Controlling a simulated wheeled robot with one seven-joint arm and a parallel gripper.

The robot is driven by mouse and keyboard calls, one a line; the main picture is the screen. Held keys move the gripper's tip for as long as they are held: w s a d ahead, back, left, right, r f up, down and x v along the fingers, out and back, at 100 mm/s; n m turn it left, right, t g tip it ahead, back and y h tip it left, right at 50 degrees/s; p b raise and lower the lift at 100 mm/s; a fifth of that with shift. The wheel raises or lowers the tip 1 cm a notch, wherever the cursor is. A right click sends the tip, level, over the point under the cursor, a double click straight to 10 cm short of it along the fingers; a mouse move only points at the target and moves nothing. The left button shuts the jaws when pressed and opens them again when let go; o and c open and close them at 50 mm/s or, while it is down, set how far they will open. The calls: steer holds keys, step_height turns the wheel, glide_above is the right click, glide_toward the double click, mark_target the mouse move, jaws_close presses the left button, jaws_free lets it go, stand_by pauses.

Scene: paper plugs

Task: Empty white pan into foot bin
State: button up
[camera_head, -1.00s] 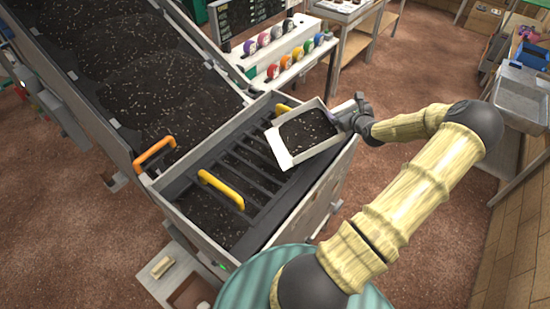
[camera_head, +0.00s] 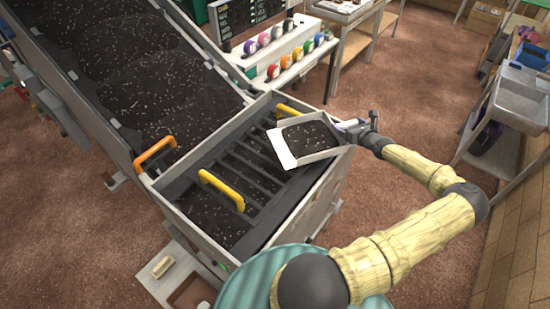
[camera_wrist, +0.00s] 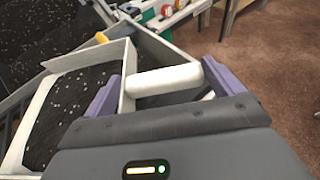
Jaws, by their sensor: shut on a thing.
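The white pan (camera_head: 286,152) is full of dark, pale-flecked material. It is over the back right part of the foot bin (camera_head: 327,187), the grey box at the foot of the sloping bed. My gripper (camera_head: 352,128) is at the pan's right side and is shut on its white handle. In the wrist view the handle (camera_wrist: 164,80) lies between the two purple fingers, with the pan (camera_wrist: 42,112) to the left. The bin has dark bars (camera_head: 246,170) across its top and the same dark material beneath them.
Two yellow handles (camera_head: 221,188) rise from the bars, and an orange handle (camera_head: 154,151) stands at the bin's left corner. A white stand with coloured knobs (camera_head: 301,62) is behind the bin. A shelf with a grey tub (camera_head: 520,98) is at right. Brown floor between is clear.

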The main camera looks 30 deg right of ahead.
steer(key=shift+a+r, duration=0.1)
steer(key=shift+r, duration=1.95)
